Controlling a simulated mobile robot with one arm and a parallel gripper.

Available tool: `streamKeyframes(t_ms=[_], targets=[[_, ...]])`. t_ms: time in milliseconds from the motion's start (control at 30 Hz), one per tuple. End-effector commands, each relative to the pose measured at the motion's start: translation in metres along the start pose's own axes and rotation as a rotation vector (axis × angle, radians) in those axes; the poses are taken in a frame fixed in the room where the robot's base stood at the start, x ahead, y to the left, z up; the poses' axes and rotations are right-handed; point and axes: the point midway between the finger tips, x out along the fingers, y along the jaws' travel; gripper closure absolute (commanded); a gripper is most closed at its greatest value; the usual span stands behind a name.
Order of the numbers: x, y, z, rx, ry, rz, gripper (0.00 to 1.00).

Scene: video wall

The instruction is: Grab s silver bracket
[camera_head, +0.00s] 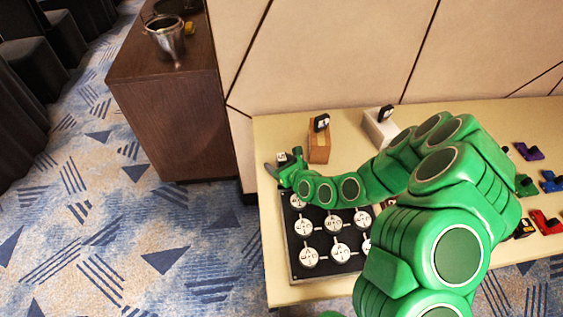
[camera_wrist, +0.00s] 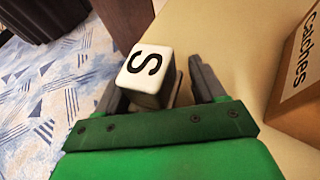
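A white cube with a black letter S (camera_wrist: 146,68) is in the wrist view, between the two fingers of my gripper (camera_wrist: 157,72). A small dark grey and brown piece (camera_wrist: 175,88) shows behind and below the cube; I cannot tell if it is the silver bracket. The fingers are apart, with a visible gap between the cube and the right finger. In the head view my gripper (camera_head: 283,165) is at the table's left end, and the cube (camera_head: 282,157) shows small beside it. The cube's lower part is partly hidden by my gripper.
A brown box labelled "Catches" (camera_wrist: 299,85) stands to the right; it also shows in the head view (camera_head: 319,153). A white box (camera_head: 379,128) stands farther right. A dark board with round white tokens (camera_head: 325,252) lies nearer. Coloured toy-like pieces (camera_head: 545,222) are far right.

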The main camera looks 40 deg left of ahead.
Motion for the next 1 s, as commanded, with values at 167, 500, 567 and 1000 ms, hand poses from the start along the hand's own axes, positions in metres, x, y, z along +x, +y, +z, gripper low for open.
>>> streamKeyframes(t_ms=[167, 500, 567, 1000], targets=[[0.000, 0.000, 0.000, 0.000, 0.000, 0.000, 0.59], [0.000, 0.000, 0.000, 0.000, 0.000, 0.000, 0.98], [0.000, 0.000, 0.000, 0.000, 0.000, 0.000, 0.98], [-0.009, -0.001, 0.024, -0.001, -0.002, -0.001, 0.98]])
